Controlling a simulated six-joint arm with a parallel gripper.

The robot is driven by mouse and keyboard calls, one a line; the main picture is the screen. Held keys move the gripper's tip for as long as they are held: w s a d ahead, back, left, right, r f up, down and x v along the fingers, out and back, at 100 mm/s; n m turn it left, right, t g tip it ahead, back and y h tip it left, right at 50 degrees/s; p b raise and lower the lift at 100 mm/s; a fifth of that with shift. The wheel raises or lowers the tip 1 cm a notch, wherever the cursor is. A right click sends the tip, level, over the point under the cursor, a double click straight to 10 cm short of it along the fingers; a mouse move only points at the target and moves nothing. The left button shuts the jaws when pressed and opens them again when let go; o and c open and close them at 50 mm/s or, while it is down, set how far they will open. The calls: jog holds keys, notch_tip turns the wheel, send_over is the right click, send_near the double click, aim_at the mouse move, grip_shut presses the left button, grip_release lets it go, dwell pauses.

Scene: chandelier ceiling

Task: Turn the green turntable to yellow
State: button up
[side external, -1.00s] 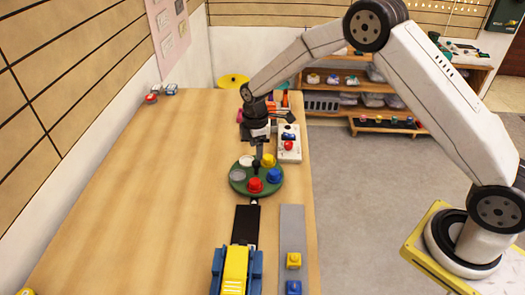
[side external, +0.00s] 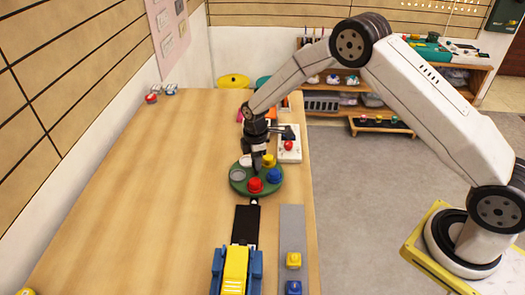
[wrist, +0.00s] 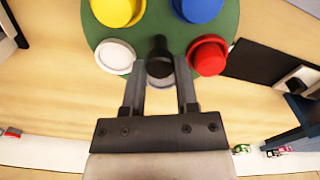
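The green turntable (side external: 240,188) sits on the wooden table in the side external view, with white, yellow, blue, red and grey round pieces around its rim. The red piece (side external: 255,185) is at the front, beside a small white marker (side external: 253,201) just off the disc. The yellow piece (side external: 268,160) is at the back right. My gripper (side external: 257,167) points down over the disc's middle. In the wrist view, a black upright knob (wrist: 160,55) stands between my gripper's two fingers (wrist: 160,75), with narrow gaps showing beside it. The grey piece is mostly hidden there.
A blue and yellow toy vehicle (side external: 236,270) stands in front on a black strip (side external: 246,222). A grey strip (side external: 292,235) with yellow and blue pieces lies to its right. A white box with a red button (side external: 289,146) stands behind right.

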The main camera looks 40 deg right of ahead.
grip_shut()
dwell(1.1)
